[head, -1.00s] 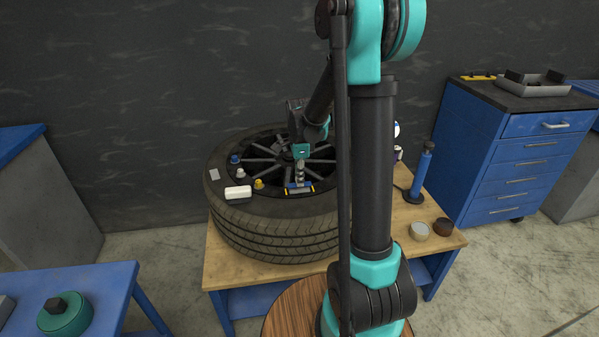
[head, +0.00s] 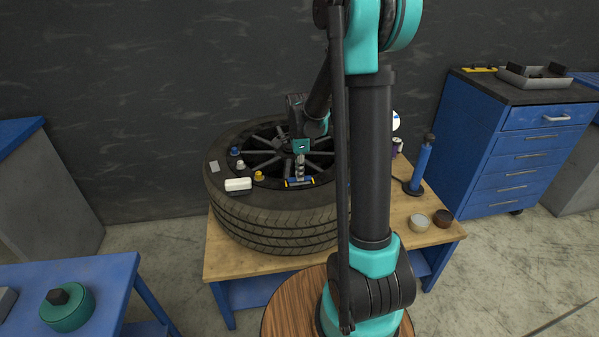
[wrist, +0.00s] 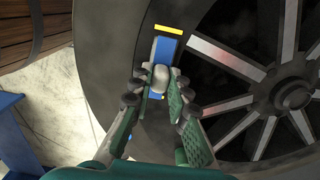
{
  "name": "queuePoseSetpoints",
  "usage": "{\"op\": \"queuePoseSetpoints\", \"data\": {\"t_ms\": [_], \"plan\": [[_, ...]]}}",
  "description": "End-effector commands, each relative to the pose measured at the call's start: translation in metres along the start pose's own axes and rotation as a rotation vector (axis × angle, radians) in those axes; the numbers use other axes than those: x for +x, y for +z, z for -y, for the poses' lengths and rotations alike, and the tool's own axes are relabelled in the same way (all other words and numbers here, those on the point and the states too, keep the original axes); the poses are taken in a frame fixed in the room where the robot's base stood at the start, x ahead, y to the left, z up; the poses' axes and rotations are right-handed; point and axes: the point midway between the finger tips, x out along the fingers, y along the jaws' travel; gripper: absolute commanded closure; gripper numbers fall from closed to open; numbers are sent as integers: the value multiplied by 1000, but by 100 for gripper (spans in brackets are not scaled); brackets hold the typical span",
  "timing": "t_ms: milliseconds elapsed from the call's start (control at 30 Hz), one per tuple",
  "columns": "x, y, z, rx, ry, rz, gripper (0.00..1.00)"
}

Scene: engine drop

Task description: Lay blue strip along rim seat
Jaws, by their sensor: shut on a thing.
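The blue strip (head: 301,183) has yellow bands near its ends and sits at the near edge of the wheel rim (head: 262,160). My gripper (head: 300,178) comes down on it from above. In the wrist view my gripper (wrist: 160,80) is shut on a pale rounded grip piece on the blue strip (wrist: 165,50), with a yellow band at the far end. The strip lies over the border between the black tyre (wrist: 130,60) and the silver-spoked rim. The fingers hide part of the strip; I cannot tell whether it touches the seat.
The tyre lies flat on a wooden-topped table (head: 240,264). A white block (head: 238,184), a grey patch (head: 214,167) and small blue, white and yellow caps (head: 259,175) rest on the wheel. A blue pump (head: 420,165) and two small tins (head: 419,222) stand right.

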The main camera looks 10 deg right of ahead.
Motion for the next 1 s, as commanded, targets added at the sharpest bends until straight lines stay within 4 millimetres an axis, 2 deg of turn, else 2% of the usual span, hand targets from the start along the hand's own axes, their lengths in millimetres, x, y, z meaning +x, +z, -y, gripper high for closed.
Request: {"op": "queuePoseSetpoints", "data": {"t_ms": [1000], "plan": [[7, 0, 0, 0, 0, 0, 99]]}}
